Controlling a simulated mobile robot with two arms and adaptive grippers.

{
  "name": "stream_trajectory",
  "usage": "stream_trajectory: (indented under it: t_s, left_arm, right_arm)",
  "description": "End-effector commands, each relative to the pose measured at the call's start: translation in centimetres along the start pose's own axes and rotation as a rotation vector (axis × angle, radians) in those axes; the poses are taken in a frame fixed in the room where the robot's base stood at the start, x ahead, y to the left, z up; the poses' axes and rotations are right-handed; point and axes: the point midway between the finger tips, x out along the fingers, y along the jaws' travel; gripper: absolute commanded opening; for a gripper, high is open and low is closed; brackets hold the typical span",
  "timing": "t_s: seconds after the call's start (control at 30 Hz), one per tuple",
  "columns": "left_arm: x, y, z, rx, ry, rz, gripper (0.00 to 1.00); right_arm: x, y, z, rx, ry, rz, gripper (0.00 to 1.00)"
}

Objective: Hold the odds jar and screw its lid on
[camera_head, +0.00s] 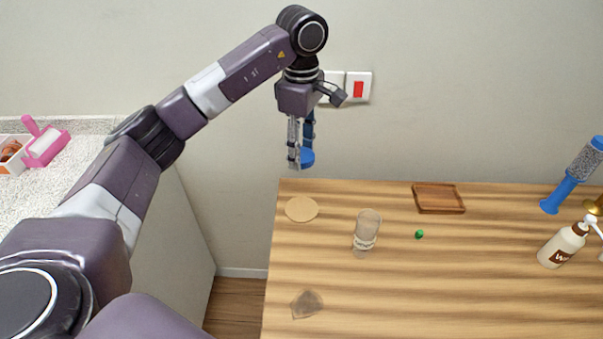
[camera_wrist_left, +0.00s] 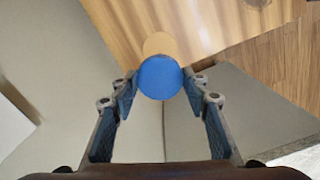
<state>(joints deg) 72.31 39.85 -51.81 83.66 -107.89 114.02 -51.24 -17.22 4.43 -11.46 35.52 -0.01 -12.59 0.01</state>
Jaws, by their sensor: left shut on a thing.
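The blue round lid (camera_head: 307,158) is held between the fingers of my left gripper (camera_head: 300,150), in the air above the table's far left corner. In the left wrist view the lid (camera_wrist_left: 160,78) shows face-on between the two fingertips. A clear glass jar (camera_head: 368,222) stands upright and open on the table, to the right of and below the lid in the head view, apart from it. Something pale shows low in the jar, too small to tell. My right gripper is not in view.
A round tan mat (camera_head: 302,209) lies left of the jar. A wooden tray (camera_head: 438,198), a small green object (camera_head: 419,234) and a greyish flat piece (camera_head: 307,304) lie on the table (camera_head: 400,300). A pump bottle (camera_head: 562,246) and a blue dispenser (camera_head: 572,180) stand at right.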

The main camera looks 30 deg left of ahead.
Motion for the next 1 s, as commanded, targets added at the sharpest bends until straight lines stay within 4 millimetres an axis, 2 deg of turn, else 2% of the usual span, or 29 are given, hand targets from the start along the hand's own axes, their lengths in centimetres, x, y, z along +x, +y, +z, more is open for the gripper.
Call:
stream_trajectory:
  t_s: [0.03, 0.2, 0.67, 0.87, 1.0]
  left_arm:
    - [-0.9, 0.1, 0.0, 0.0, 0.001, 0.002, 0.31]
    - [-2.5, 0.0, 0.0, 0.0, 0.0, 0.001, 0.31]
    - [-2.9, 0.0, 0.0, 0.0, 0.0, -0.001, 0.31]
    - [-2.5, -0.6, 0.5, 0.081, 0.003, 0.003, 0.31]
    - [-1.6, -2.5, 1.8, 0.313, 0.008, 0.011, 0.31]
  right_arm:
    - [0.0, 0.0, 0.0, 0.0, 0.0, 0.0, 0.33]
    - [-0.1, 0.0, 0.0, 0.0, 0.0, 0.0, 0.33]
    - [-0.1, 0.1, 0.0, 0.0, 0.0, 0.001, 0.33]
    - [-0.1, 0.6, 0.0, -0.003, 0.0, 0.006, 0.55]
    - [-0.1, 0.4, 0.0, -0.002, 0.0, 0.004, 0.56]
